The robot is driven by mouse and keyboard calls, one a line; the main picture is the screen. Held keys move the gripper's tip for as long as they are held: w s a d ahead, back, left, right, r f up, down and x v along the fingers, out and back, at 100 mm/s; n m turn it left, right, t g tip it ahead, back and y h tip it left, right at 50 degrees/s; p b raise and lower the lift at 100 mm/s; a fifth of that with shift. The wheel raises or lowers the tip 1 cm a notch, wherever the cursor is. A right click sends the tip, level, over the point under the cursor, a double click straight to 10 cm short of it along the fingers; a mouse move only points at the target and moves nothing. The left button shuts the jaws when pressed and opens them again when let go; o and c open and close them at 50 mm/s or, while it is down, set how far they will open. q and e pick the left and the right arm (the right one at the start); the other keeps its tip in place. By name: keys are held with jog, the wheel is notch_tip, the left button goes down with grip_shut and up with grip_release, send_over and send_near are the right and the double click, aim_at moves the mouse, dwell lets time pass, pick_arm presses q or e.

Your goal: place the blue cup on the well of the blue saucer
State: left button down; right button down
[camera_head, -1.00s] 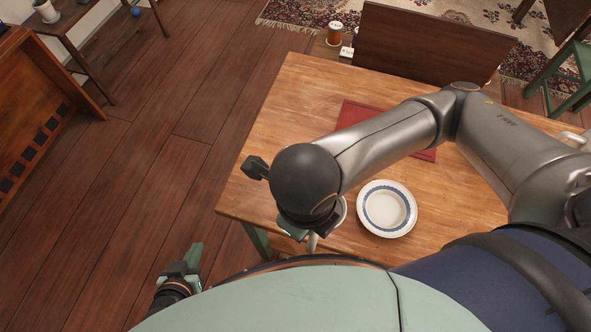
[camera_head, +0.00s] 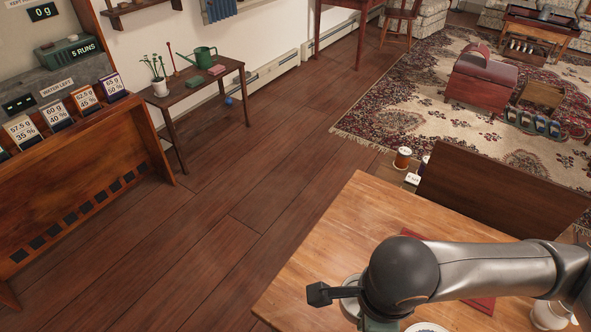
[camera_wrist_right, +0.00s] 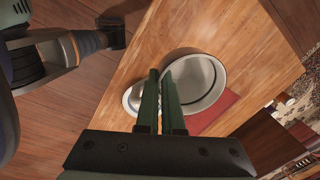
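The cup (camera_wrist_right: 205,75) fills the middle of the right wrist view, its pale round opening facing the camera. A pale curved piece beside the fingers could be handle or saucer.
The wooden table (camera_head: 365,215) carries a red mat (camera_head: 480,303) partly under my arm and a white vessel (camera_head: 550,315) at the right. A brown panel (camera_head: 500,190) stands at its far edge. Open floor (camera_head: 220,225) lies to the left, before a side table (camera_head: 195,95).

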jog(key=w+n, duration=0.1)
jog(key=w+d+r+n, duration=0.1)
jog(key=n, duration=0.1)
jog(key=w+d+n, duration=0.1)
jog(key=n, duration=0.1)
jog(key=shift+r+y+p, duration=0.3)
jog(key=shift+p, duration=0.05)
jog(key=w+d+r+n+g+p, duration=0.1)
jog(key=w+d+r+n, duration=0.5)
jog(key=n, duration=0.8)
jog(key=shift+w+d+r+y+p, duration=0.15)
jog(key=shift+w+d+y+p, duration=0.3)
jog(key=shift+w, duration=0.15)
jog(key=shift+s, duration=0.1)
